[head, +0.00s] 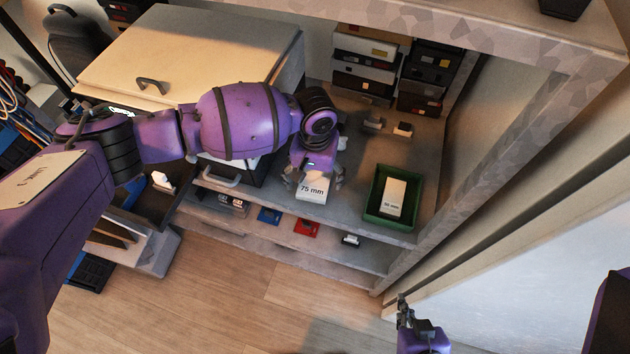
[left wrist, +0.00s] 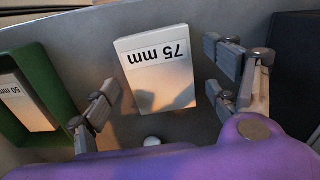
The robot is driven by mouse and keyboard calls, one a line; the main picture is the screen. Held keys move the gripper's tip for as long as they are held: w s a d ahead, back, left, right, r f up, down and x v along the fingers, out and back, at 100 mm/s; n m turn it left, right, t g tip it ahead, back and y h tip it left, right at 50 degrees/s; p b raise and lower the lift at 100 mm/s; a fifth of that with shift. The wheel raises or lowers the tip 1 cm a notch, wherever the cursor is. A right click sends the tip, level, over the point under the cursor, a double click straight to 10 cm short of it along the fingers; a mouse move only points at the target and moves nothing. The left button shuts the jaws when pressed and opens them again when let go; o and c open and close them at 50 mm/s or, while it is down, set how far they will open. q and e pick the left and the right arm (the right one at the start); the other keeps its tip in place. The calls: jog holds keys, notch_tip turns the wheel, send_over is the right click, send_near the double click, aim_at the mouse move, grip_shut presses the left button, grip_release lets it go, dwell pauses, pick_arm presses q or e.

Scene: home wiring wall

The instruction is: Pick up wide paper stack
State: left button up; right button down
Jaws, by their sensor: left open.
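The wide paper stack (head: 312,188) is a white block marked "75 mm" on the grey shelf. It also shows in the left wrist view (left wrist: 160,78), upside down and slightly turned. My left gripper (head: 316,175) is open above the stack. In the left wrist view the fingers of this gripper (left wrist: 165,88) stand on either side of the stack, with a gap at each side. My arm hides part of the stack in the head view. My right gripper (head: 403,308) is low at the right, away from the shelf; its jaw opening is too small to judge.
A green tray (head: 378,218) holding a "50 mm" block (head: 393,197) stands right of the stack. A dark box with a cream lid (head: 190,60) is at the left. Boxes (head: 365,65) are piled at the back. Small blue and red items (head: 306,227) lie on the lower shelf.

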pick_arm(q)
jog(key=shift+c, duration=0.2)
jog(key=c, duration=1.2)
jog(key=shift+c, duration=0.2)
jog(key=shift+r, duration=0.1)
